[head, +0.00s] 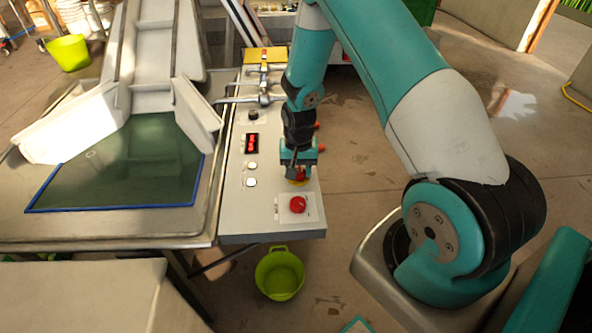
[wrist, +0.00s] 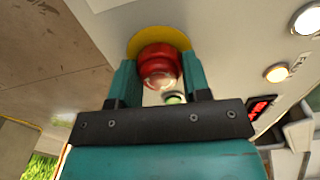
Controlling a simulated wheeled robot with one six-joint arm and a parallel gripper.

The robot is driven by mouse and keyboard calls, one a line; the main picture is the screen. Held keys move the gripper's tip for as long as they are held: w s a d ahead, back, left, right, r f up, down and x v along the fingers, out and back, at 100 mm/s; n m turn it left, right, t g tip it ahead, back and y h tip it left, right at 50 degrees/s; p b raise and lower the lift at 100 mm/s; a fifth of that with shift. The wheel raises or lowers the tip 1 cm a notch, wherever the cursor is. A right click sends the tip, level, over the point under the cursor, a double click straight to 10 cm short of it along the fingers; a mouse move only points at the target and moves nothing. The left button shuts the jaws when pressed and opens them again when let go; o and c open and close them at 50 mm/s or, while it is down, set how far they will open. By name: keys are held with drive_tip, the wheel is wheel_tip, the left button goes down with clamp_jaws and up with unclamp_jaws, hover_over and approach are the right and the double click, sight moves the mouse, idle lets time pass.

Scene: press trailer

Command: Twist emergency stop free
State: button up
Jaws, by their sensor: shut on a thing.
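The emergency stop is a red mushroom button (wrist: 160,64) on a yellow round base (wrist: 150,38) in the wrist view. In the head view the yellow base (head: 298,182) shows beneath my gripper (head: 299,170), and the red button is mostly hidden by the fingers. My gripper, also in the wrist view (wrist: 158,82), points down at the panel. Its two teal fingers are shut on the red button, one on each side. The grey control panel (head: 236,205) carries the button.
A second red button (head: 297,204) on a white plate sits nearer the front edge. White round buttons (head: 251,182), a red-lit switch (head: 251,143) and a black knob (head: 253,115) lie to the left. A green bucket (head: 280,274) stands on the floor below. Orange knobs (head: 321,147) stick out at the panel's right edge.

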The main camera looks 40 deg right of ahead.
drive_tip(key=shift+a, duration=0.2)
idle(0.4)
drive_tip(key=o, duration=0.9)
drive_tip(key=shift+d, duration=0.1)
drive_tip(key=shift+r, duration=0.3)
wheel_tip(320, 180, up, 17)
drive_tip(key=shift+f+b, duration=0.1)
drive_tip(key=shift+b, duration=0.4)
